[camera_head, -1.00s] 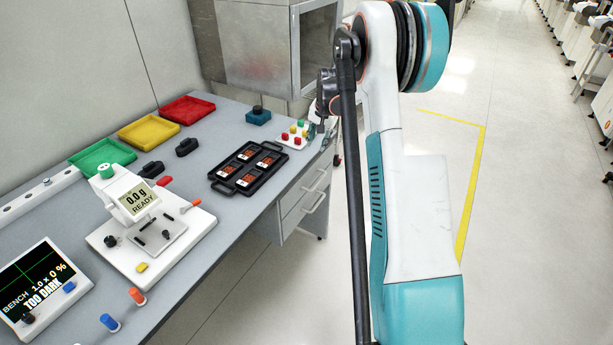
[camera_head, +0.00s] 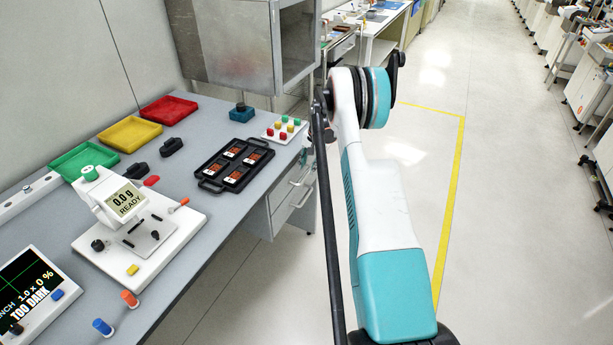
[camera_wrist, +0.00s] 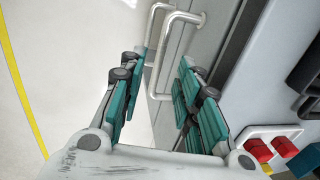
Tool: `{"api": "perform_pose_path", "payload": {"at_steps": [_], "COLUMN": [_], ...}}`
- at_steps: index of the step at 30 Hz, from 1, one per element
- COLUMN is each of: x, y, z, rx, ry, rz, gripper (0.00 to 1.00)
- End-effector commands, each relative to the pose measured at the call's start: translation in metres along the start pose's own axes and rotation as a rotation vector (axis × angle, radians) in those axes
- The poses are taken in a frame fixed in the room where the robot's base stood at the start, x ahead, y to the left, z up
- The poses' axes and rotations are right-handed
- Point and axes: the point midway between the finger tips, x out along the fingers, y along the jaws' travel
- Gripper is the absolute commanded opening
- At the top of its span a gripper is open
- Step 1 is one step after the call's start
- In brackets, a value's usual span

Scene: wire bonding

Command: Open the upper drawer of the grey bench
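The grey bench (camera_head: 190,235) has a drawer unit under its right end, with two bar handles one above the other. The upper drawer (camera_head: 282,191) looks shut in the head view. In the wrist view the larger, nearer handle (camera_wrist: 157,70) looks like the upper one; the other handle (camera_wrist: 151,30) lies beyond it. My gripper (camera_wrist: 160,62) is open. The near handle shows between its two fingers in the picture; I cannot tell whether the fingers reach around it or touch it. In the head view my arm hides most of the gripper.
On the bench stand a black tray (camera_head: 212,169) with several parts, a white block of coloured buttons (camera_head: 272,137), a scale (camera_head: 120,255) and coloured bins. A metal cabinet (camera_head: 235,60) hangs above the back corner. The floor (camera_head: 410,190) right of the bench is clear.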

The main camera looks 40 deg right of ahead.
Motion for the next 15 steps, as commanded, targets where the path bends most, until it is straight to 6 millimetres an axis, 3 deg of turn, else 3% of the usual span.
{"api": "perform_pose_path", "payload": {"at_steps": [1,6,15], "x": [0.013,0.037,0.051], "y": [0.0,0.0,-0.001], "z": [0.0,0.0,0.0], "rx": [-0.001,-0.002,-0.002], "ry": [0.0,0.0,0.0], "rz": [0.0,0.0,0.0], "gripper": [0.31,0.31,0.31]}}
